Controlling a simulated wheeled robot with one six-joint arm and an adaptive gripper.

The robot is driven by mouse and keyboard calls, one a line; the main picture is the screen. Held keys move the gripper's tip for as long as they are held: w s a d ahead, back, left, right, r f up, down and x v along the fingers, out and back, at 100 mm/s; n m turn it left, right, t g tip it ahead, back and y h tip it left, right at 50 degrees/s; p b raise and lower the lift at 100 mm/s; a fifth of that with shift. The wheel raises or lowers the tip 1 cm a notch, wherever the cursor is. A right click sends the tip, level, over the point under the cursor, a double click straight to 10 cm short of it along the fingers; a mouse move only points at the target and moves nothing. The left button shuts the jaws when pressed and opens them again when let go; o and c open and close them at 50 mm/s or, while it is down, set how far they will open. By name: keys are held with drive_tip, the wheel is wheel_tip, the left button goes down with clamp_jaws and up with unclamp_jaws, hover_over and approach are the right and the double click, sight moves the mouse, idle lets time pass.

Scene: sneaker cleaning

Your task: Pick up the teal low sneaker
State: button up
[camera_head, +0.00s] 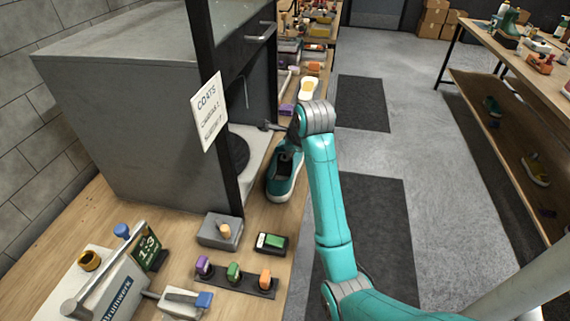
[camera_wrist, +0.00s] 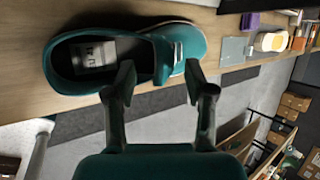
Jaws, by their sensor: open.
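The teal low sneaker (camera_head: 282,187) stands upright on the wooden bench, beside the open front of the grey cabinet. In the wrist view the sneaker (camera_wrist: 188,42) lies across the upper left, with its dark opening and pale insole label facing me. My gripper (camera_wrist: 160,84) is open and empty, its two dark fingertips spread near the sneaker's side at the middle of the shoe. I cannot tell whether they touch it. In the head view my gripper (camera_head: 275,127) is small and partly hidden by my wrist, just beyond the sneaker.
The grey cabinet (camera_head: 120,90) with a hanging paper sign (camera_head: 209,112) stands left of the sneaker. Nearer lie a grey box (camera_head: 220,231), a dark tray with a green block (camera_head: 271,243) and a colored stamp rack (camera_head: 236,281).

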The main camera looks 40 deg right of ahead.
drive_tip(key=shift+d+x, duration=0.1)
drive_tip(key=shift+x, duration=1.2)
drive_tip(key=shift+d+x, duration=0.15)
drive_tip(key=shift+x, duration=1.1)
clamp_jaws()
